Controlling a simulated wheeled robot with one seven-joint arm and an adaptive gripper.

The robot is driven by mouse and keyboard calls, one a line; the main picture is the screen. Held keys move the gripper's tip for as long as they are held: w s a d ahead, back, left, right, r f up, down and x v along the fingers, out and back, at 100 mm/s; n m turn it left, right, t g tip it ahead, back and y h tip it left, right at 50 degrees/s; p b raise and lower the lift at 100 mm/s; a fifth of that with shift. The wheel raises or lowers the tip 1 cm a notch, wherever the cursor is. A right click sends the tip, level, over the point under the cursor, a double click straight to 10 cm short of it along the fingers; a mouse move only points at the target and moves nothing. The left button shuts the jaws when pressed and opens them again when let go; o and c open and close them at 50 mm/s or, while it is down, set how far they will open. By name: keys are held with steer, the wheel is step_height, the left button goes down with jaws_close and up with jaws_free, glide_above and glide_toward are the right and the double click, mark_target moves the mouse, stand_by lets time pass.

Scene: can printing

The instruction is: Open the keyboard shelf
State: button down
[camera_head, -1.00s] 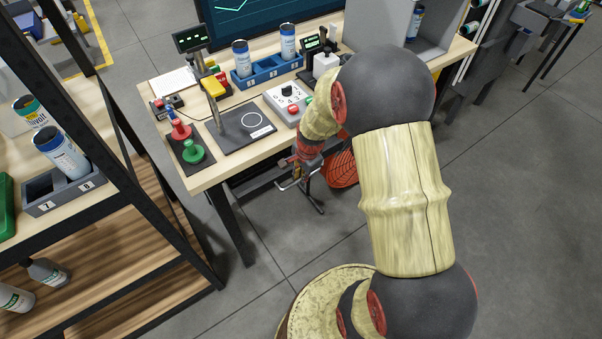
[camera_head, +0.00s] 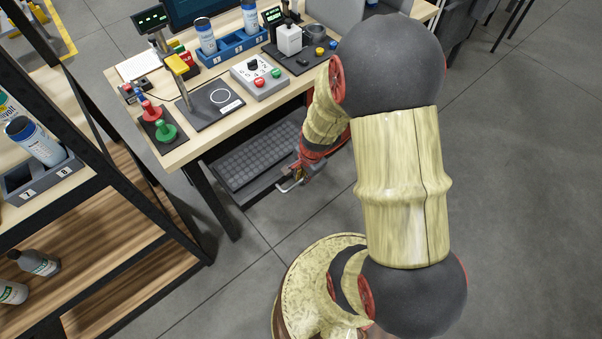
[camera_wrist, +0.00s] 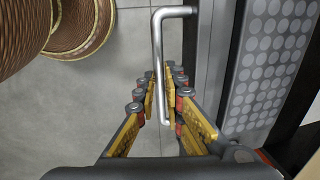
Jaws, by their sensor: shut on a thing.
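The keyboard shelf (camera_head: 236,186) is pulled out from under the workbench, and a dark keyboard (camera_head: 258,157) lies on it. The shelf's front edge (camera_wrist: 208,60) and part of the keyboard (camera_wrist: 275,60) also show at the right in the wrist view. A bent metal handle (camera_wrist: 157,45) stands out from the shelf front. My gripper (camera_wrist: 167,90) is shut on this handle, with its fingers on either side of the bar. In the head view my gripper (camera_head: 292,181) is at the shelf's front edge, partly hidden by my arm.
The workbench (camera_head: 190,150) carries a red stamp (camera_head: 150,111), a green stamp (camera_head: 165,131), a button box (camera_head: 258,77) and a blue can holder (camera_head: 232,48). A wooden rack (camera_head: 130,275) with cans and bottles stands at the left. The floor (camera_head: 520,200) at right is clear.

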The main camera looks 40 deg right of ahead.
steer(key=c, duration=2)
jaws_free()
steer(key=shift+o, duration=0.6)
step_height(320, 180, up, 12)
steer(key=s, duration=0.2)
steer(key=shift+s+f, duration=0.1)
steer(key=shift+f, duration=0.05)
